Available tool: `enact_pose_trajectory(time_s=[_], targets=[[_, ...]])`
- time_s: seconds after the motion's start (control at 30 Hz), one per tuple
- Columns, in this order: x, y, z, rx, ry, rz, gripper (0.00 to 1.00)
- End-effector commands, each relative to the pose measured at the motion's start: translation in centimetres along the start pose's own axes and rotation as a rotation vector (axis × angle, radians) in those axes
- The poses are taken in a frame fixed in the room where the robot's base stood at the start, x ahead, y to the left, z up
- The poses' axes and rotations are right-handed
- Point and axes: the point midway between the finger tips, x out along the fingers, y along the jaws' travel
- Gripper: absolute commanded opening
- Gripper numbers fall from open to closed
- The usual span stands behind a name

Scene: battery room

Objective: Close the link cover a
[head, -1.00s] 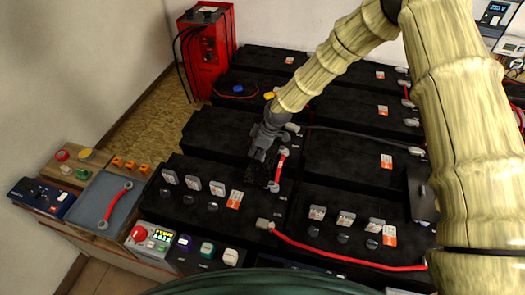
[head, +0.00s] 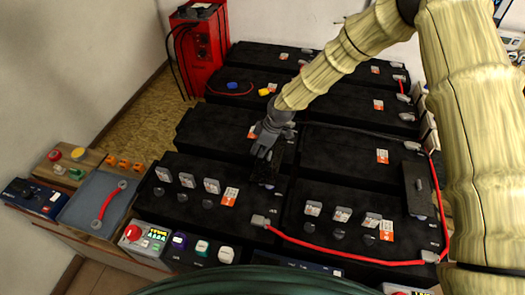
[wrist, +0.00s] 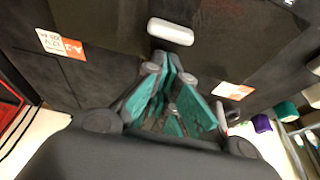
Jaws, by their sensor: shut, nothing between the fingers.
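A small black cover plate (head: 267,169), which I take to be link cover a, is at the near end of the middle-left battery block. It appears lowered over the place of a short red link, which is hidden. I cannot tell whether it lies fully flat. My gripper (head: 262,152) is at the plate's upper left edge, pointing down, shut and empty. Whether it touches the plate is unclear. In the wrist view the teal finger pads of my gripper (wrist: 172,98) are together, above dark battery tops. A second dark plate (head: 418,190) lies at the right.
Black battery blocks (head: 215,130) fill the middle. A long red cable (head: 340,256) runs across the front blocks. A red charger (head: 196,45) stands behind.

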Motion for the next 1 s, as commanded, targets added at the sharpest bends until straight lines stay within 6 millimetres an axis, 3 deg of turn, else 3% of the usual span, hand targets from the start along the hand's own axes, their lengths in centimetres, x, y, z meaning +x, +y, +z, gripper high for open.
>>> enact_pose_trajectory(time_s=[0.1,0.7,1.0], targets=[[0.7,0.0,-1.8,-0.002,0.002,0.003,0.0],[-7.8,0.2,-1.5,0.002,0.005,0.007,0.0],[-9.6,0.1,-1.5,0.002,0.005,0.005,0.0]])
